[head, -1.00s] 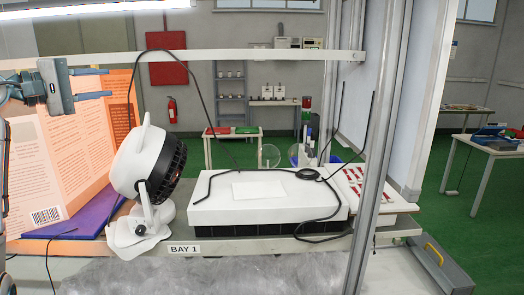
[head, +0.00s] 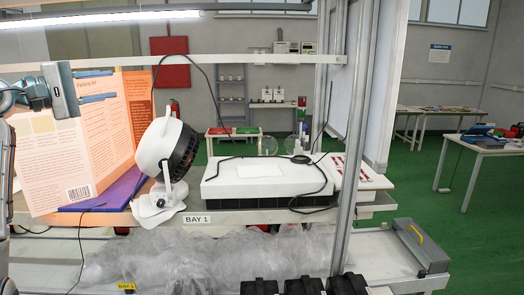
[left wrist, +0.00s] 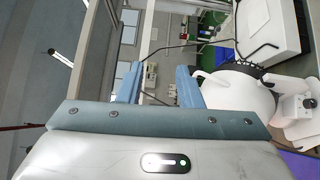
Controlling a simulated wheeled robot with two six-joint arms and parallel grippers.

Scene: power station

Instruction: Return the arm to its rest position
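My left gripper (head: 115,85) is at the upper left of the head view, raised in front of the orange and cream printed board (head: 60,150). Its two blue fingers are apart with nothing between them. In the left wrist view the fingers (left wrist: 160,66) also stand apart and empty. The white fan (head: 165,155) stands on the bench to the right of the gripper, apart from it; it also shows in the left wrist view (left wrist: 238,95). My right gripper is in neither view.
A white box (head: 225,185) with a black cable lies on the bench labelled BAY 1. A metal upright (head: 357,130) rises at the bench's right part. A crumpled clear sheet (head: 190,255) and black bins (head: 300,287) are on the lower shelf. Green floor is open at right.

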